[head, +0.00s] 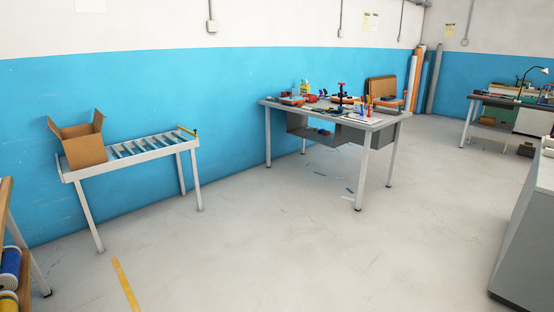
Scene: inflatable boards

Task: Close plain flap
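An open cardboard box (84,147) stands on the left end of a roller conveyor table (140,152) against the blue wall. Its flaps are raised: one leans out at the left, others stand up at the back and right. I cannot tell from here which flap is the plain one, as no markings show at this distance. Neither of my grippers is in view.
A workbench (377,124) with several tools stands in the middle. Another bench (484,101) is at the far right, and a grey cabinet (522,250) at the right edge. A shelf with rolls (10,262) is at the lower left. The floor (270,240) between is clear.

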